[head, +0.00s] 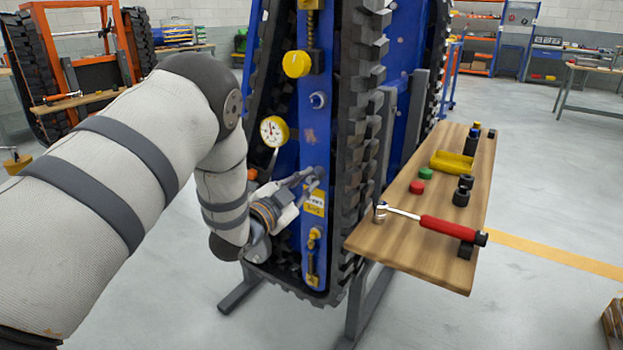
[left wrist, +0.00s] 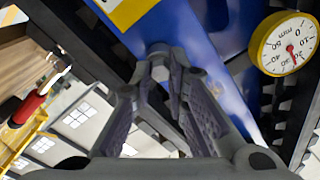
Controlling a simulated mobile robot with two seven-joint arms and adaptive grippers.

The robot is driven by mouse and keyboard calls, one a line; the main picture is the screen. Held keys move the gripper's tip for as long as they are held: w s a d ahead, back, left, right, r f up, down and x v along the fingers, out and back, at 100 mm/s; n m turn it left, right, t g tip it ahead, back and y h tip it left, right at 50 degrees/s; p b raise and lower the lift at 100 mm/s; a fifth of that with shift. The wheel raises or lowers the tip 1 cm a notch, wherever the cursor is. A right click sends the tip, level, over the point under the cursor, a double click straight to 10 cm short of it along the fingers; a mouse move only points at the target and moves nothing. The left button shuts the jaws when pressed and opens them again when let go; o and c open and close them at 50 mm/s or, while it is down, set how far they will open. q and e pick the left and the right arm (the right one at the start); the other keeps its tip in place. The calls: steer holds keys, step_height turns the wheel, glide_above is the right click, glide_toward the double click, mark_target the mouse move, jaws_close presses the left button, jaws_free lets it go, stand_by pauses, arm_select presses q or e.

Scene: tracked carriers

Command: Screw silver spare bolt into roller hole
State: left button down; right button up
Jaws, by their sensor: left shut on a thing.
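The silver bolt (left wrist: 160,68) shows in the left wrist view with its hex head between my fingertips, against the blue side plate (left wrist: 195,35). My left gripper (head: 311,181) is shut on it at the blue plate of the tracked carrier (head: 313,150), just above a yellow label (head: 314,201). My left gripper's fingers (left wrist: 160,82) also show in the left wrist view. The roller hole and the bolt's shank are hidden, so I cannot tell how deep the bolt sits. My right gripper is not in view.
A dial gauge (head: 274,131) is close left of my gripper. A yellow knob (head: 297,64) and a round fitting (head: 318,100) are above. Black track (head: 358,150) borders the plate. A wooden board (head: 400,240) at right holds a red-handled ratchet (head: 445,226) and small parts.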

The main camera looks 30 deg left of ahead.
arm_select(q)
steer(key=shift+m, duration=0.5)
steer(key=c, duration=1.5)
jaws_free()
steer(key=shift+a, duration=0.1)
steer(key=shift+s, duration=0.1)
steer(key=s+a, duration=0.1)
steer(key=s, duration=1.1)
steer(key=s+d+f+n+g+y, duration=0.1)
steer(key=s+d+f+n+g, duration=0.2)
steer(key=s+f+g, duration=0.55)
steer(key=s+d+f+n+g+y, duration=0.1)
steer(key=s+d+f+n+g, duration=0.15)
steer(key=s+f, duration=0.75)
steer(key=s+d+f+n+g, duration=0.1)
steer(key=s+f+g, duration=0.1)
steer(key=s, duration=0.3)
steer(key=s+d+f+n+g, duration=0.2)
steer(key=s+f+g, duration=0.1)
steer(key=s, duration=0.3)
steer(key=s+d+f+n+g, duration=0.1)
steer(key=s+d+f+g, duration=0.1)
steer(key=s, duration=0.4)
steer(key=shift+f+g, duration=0.7)
steer(key=shift+f, duration=0.25)
